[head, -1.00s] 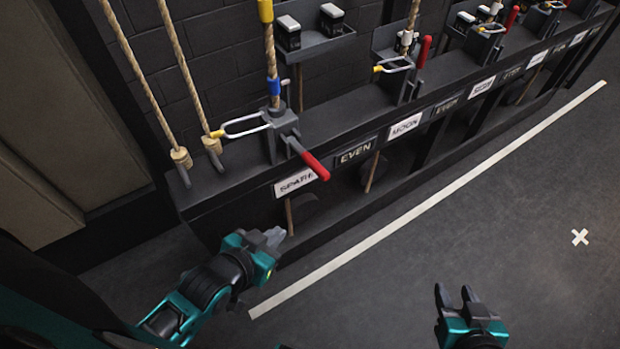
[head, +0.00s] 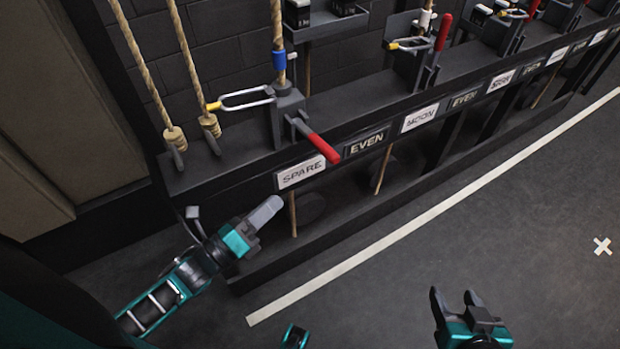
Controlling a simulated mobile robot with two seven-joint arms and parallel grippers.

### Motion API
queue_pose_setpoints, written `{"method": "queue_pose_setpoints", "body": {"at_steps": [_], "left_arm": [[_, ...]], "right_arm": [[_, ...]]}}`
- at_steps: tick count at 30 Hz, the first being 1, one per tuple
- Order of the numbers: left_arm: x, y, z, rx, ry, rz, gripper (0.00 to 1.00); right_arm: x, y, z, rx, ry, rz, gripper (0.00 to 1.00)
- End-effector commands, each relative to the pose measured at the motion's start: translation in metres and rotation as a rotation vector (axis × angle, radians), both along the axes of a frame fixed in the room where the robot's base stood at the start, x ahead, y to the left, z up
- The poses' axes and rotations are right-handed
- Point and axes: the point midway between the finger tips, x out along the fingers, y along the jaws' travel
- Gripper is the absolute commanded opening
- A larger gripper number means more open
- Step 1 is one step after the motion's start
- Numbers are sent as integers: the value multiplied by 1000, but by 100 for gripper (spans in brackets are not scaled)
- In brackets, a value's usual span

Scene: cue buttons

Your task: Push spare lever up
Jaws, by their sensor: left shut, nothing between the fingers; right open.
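The spare lever is a red-handled lever (head: 324,148) on a dark rope-lock block (head: 288,103) above the white SPARE label (head: 301,172). Its handle slopes down and outward to the right, while other levers along the rail stand up. A rope with a blue band (head: 279,60) passes through the block. My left gripper (head: 266,211) is shut and empty, below the SPARE label and below and left of the red handle, apart from it. My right gripper (head: 456,300) is open and empty over the floor at lower right.
A metal loop (head: 240,99) sticks out left of the block. Two ropes tie off at the rail's left end (head: 190,178). An upright red lever (head: 443,32) stands further right by the MOON label (head: 419,118). The floor with a white line (head: 400,236) is open.

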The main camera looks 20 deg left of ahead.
Motion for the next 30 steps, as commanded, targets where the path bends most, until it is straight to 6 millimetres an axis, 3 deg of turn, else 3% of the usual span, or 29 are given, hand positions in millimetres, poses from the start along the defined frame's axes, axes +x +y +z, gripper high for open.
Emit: {"method": "queue_pose_setpoints", "body": {"at_steps": [3,9,23,30], "left_arm": [[-3,4,-12,238,-206,-23,0],[-11,7,-14,459,-424,-28,0],[-12,6,-12,504,-471,-24,0],[10,-9,-3,502,-473,-24,0]], "right_arm": [[3,5,-12,8,-5,10,56],[6,8,-14,13,-12,17,56],[5,7,-14,8,-12,21,56],[4,6,-13,8,-8,19,56]]}}
